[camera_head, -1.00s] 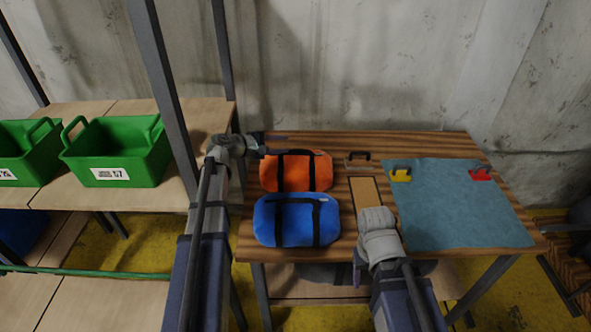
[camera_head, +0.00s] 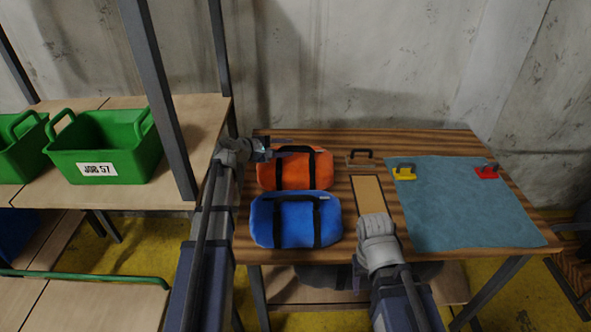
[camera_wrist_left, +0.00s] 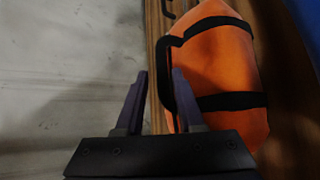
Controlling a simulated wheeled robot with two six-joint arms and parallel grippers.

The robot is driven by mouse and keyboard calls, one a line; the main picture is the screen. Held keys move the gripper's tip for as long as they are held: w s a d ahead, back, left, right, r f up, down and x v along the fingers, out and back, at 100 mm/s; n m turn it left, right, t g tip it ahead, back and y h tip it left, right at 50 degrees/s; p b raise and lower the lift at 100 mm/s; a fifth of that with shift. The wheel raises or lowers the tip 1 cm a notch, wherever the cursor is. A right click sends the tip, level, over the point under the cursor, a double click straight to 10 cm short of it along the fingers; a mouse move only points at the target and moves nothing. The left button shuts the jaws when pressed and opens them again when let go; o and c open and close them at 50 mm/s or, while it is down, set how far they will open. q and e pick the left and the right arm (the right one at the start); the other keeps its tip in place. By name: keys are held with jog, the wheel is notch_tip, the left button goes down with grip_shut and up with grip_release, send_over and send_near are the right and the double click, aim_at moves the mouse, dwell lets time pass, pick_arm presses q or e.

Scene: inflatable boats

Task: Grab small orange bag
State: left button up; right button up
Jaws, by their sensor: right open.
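The small orange bag (camera_head: 305,171) with black straps lies on the wooden table, behind a blue bag (camera_head: 297,219). My left gripper (camera_head: 287,147) is at the orange bag's far edge, by its black handle. In the left wrist view the fingers (camera_wrist_left: 155,75) are apart, with part of the handle loop in the gap and beside the right finger. The orange bag (camera_wrist_left: 222,65) fills the right of that view. My right gripper (camera_head: 358,272) is low at the table's front edge; its fingers are mostly hidden behind its wrist.
A blue cloth (camera_head: 465,210) lies at the right with a yellow clamp (camera_head: 404,174) and a red clamp (camera_head: 486,173). A clipboard (camera_head: 368,194) lies right of the bags. A shelf post (camera_head: 160,100) and green bins (camera_head: 105,150) stand left. A wall is behind.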

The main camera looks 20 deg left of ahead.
aim_at(294, 148)
pick_arm(q)
jog(key=shift+b+x, duration=1.2)
jog(key=shift+x, duration=1.45)
jog(key=shift+s+a+f, duration=0.1)
jog(key=shift+a, duration=0.05)
grip_shut()
